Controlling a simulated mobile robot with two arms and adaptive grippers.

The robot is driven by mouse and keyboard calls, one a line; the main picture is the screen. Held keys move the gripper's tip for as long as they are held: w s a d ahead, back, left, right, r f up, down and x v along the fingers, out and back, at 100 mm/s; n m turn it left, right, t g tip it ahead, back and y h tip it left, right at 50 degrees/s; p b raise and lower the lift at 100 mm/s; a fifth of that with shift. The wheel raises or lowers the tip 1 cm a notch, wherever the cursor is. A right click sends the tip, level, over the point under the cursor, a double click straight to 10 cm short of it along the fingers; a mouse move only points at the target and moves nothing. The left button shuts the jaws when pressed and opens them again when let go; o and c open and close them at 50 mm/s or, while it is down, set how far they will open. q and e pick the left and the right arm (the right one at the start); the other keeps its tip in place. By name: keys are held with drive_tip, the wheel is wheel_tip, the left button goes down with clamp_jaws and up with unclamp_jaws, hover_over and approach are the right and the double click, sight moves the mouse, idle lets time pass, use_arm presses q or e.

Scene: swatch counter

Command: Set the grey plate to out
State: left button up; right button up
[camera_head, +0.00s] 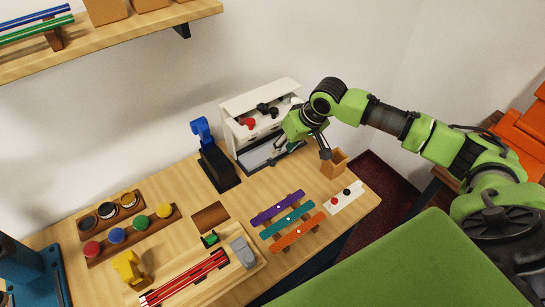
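A white cabinet-like machine (240,134) stands against the wall, with red and black knobs on its upper front. A grey plate (258,158) lies low in its front opening; its right part is partly hidden by my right arm. How far the plate is pulled out is hard to tell. My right gripper (325,152) points down in front of the machine's right side, to the right of the plate, above a small tan box. I see nothing held, but its finger gap is too small to read. My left gripper is out of view.
A tan open box (333,162) stands just below the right gripper. A blue-and-black stand (216,165) is left of the machine. Coloured strips (287,219) and a white knobbed panel (343,197) lie in front. Jar racks and a pencil tray fill the left. A shelf hangs above.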

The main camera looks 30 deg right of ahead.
sight(274, 161)
drive_tip(key=p+x, duration=0.1)
drive_tip(key=x, duration=0.6)
drive_tip(key=shift+w+a+f, duration=0.15)
drive_tip(key=shift+w+f, duration=0.05)
drive_tip(key=shift+f, duration=0.1)
drive_tip(key=shift+w+f, duration=0.15)
drive_tip(key=shift+f, duration=0.25)
drive_tip(key=shift+a+f, duration=0.1)
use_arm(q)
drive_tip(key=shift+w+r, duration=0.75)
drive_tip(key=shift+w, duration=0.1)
use_arm(e)
clamp_jaws()
